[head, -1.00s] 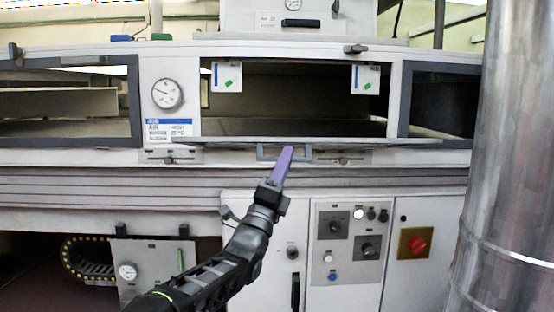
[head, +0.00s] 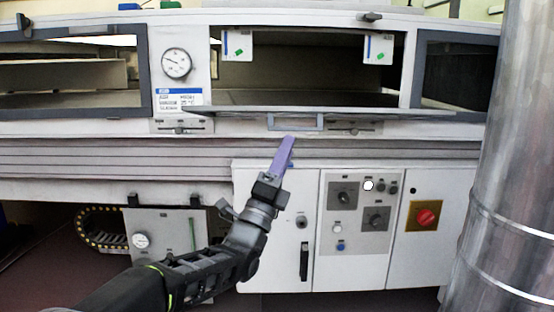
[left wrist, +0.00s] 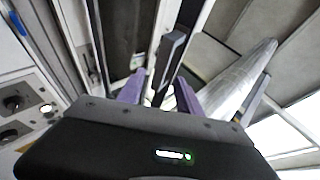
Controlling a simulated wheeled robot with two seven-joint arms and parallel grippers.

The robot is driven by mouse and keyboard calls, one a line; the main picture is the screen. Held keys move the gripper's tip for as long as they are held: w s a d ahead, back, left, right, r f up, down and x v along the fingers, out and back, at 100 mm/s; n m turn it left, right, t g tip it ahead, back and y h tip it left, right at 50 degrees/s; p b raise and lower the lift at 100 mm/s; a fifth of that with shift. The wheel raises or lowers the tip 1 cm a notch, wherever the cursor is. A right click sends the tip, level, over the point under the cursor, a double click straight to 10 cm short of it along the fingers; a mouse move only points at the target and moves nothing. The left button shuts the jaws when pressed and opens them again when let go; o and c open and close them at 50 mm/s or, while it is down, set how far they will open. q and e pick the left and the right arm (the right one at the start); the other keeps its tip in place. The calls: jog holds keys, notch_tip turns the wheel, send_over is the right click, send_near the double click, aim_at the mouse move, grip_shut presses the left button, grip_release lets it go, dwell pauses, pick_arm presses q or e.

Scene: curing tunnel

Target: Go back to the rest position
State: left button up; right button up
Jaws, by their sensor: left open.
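My left gripper (head: 286,152) is in front of the curing tunnel (head: 120,164), just below the handle frame (head: 295,121) of the lowered hatch flap (head: 320,110). Its purple fingers point up. In the left wrist view the two purple fingers (left wrist: 160,92) stand apart with nothing held between them. The grey handle bar shows beyond and between them, and I cannot tell whether they touch it. The hatch opening (head: 320,75) above the flap is open and dark inside. My right gripper is not in view.
A large metal duct (head: 505,170) stands close on the right. Below the tunnel are a control panel (head: 360,215) with knobs and a red switch (head: 426,217) on a yellow plate. A gauge (head: 176,64) is left of the opening. Dark floor shows at the lower left.

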pick_arm(q)
jog(key=shift+v, duration=0.9)
